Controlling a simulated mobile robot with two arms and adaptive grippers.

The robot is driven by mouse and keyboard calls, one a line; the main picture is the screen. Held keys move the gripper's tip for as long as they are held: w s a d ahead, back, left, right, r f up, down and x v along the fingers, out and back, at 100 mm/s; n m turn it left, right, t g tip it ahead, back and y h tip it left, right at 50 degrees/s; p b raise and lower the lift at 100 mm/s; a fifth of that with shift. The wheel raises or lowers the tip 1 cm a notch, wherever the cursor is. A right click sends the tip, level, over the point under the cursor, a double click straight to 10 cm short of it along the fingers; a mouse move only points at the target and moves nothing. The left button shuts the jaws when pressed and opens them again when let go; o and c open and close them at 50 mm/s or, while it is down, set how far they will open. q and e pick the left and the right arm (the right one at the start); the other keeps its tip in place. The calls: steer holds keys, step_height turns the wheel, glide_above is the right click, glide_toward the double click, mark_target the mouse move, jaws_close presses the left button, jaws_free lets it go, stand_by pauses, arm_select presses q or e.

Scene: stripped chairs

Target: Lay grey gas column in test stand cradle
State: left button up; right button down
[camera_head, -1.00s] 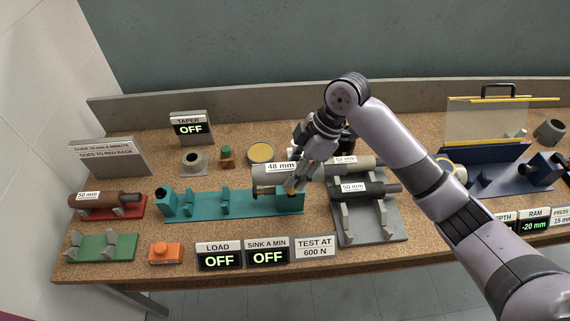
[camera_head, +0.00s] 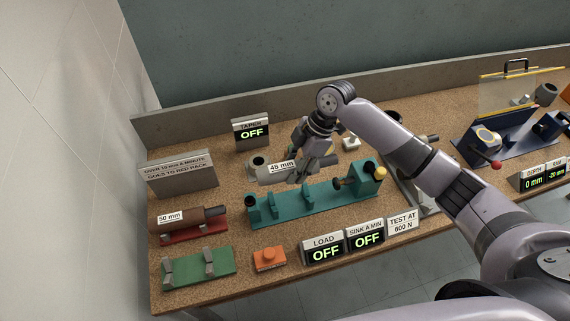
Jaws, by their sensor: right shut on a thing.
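My right gripper (camera_head: 305,172) is shut on a grey gas column (camera_head: 274,175) labelled 48 mm. The column is roughly level and appears above and a little behind the left half of the teal test stand (camera_head: 312,212). Whether the column touches anything below cannot be told. The load display (camera_head: 324,250) and the sink display (camera_head: 366,236) read OFF. My left gripper is not in view.
The green rack (camera_head: 198,271) is empty. An orange button box (camera_head: 269,259) stands before the stand. A taper display (camera_head: 251,133) reads OFF. My right arm partly hides the grey rack.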

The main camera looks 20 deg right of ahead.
steer(key=shift+d, duration=0.25)
steer(key=shift+r+p, duration=0.1)
steer(key=shift+p, duration=0.2)
steer(key=shift+a+f, duration=0.15)
steer(key=shift+f, duration=0.15)
steer(key=shift+f+b, duration=0.8)
steer(key=shift+f, duration=0.35)
arm_select(q)
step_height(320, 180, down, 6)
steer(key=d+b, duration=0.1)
steer(key=b, duration=0.4)
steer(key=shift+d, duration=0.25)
arm_select(e)
steer(key=shift+f, duration=4.55)
arm_select(q)
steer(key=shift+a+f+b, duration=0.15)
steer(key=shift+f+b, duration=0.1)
steer(key=shift+b, duration=0.15)
arm_select(e)
steer(key=shift+f, duration=0.55)
